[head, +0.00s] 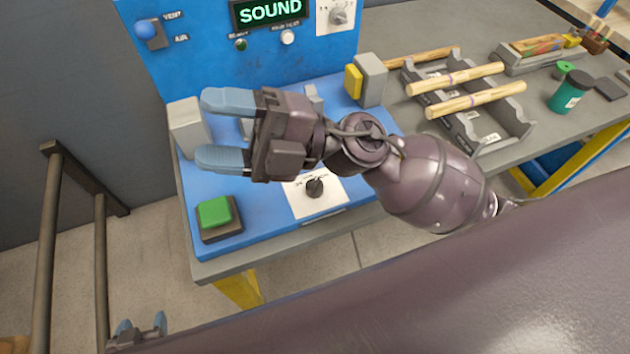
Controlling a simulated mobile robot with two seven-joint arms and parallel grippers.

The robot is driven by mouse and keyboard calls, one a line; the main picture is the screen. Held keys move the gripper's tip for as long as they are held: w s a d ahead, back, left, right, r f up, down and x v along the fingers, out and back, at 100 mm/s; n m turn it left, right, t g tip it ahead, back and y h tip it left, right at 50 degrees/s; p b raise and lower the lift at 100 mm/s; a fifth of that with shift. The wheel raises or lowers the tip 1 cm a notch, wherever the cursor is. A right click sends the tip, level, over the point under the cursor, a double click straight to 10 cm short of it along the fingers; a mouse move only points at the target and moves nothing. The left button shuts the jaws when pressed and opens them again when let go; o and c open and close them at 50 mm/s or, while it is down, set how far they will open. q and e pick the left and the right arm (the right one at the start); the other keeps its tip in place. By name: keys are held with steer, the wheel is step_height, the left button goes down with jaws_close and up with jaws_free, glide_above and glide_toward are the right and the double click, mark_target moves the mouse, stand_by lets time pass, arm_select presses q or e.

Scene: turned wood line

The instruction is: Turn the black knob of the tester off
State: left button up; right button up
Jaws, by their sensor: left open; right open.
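The blue tester (185,80) stands on a bench at the left. Its black knob (315,187) sits on a white plate on the flat blue base; the dial marks are too small to read. My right gripper (222,128) is open and empty above the base, its pale blue fingers pointing left. The knob lies just below and right of this gripper's body, apart from the fingertips. My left gripper (140,328) is open at the bottom left, low and mostly cut off by the frame edge, far from the knob.
A green button (214,212) sits at the base's front left. The display (270,11) reads SOUND. A second dial (338,15) is on the upright panel. Grey blocks (187,125) and (371,80) flank the base. A grey tray (465,125) with wooden pieces (475,100) stands right.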

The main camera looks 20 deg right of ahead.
steer(key=s+a+f+n+g+h, duration=0.2)
steer(key=s+f+n+g+h, duration=0.2)
steer(key=f+n+g+h, duration=0.25)
steer(key=n+t+h, duration=0.2)
steer(key=t+h, duration=0.1)
steer(key=h, duration=1.3)
glide_toward(315, 183)
steer(key=shift+s+d, duration=0.15)
steer(key=shift+d, duration=0.05)
step_height(315, 183, down, 11)
steer(key=shift+r+b, duration=0.2)
steer(key=shift+b, duration=0.65)
steer(key=shift+c, duration=0.2)
steer(key=c, duration=0.9)
